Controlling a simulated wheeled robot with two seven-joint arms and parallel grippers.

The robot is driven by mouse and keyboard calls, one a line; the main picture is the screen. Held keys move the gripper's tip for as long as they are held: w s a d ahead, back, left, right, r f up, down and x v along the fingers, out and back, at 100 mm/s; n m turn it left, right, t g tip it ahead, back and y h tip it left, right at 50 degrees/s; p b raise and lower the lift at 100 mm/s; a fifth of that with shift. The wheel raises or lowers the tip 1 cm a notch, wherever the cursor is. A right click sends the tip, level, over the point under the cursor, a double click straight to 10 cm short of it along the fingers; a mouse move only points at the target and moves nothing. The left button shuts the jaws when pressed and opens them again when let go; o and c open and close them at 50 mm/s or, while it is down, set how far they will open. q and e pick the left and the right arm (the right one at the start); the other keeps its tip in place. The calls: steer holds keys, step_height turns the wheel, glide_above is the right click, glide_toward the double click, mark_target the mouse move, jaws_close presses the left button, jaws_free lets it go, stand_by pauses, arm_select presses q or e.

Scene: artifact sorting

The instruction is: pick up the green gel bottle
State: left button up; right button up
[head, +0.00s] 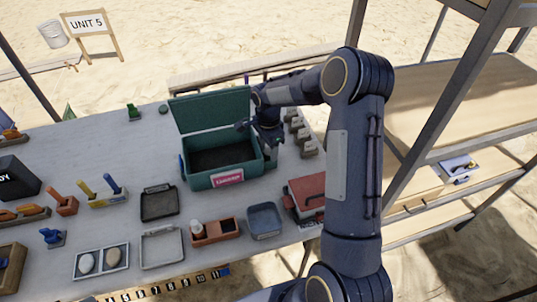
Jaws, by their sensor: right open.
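I cannot clearly make out a green gel bottle. A small green object (133,112) stands at the back of the table, too small to identify surely. My right gripper (244,127) is over the right part of the open teal box (203,181), near its raised lid; it is open, and its fingertips are small and partly hidden by my own arm. My right arm covers much of the view right of the box. My left gripper is not in view.
The grey table (60,154) holds a black tray (159,203), a blue-grey tray (264,221), a red box (306,195) and a tray with two egg-shaped things (101,260). A wooden shelf (440,108) stands at right. The table's back left is mostly clear.

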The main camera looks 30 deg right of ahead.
steer(key=shift+f, duration=0.15)
steer(key=c, duration=1.1)
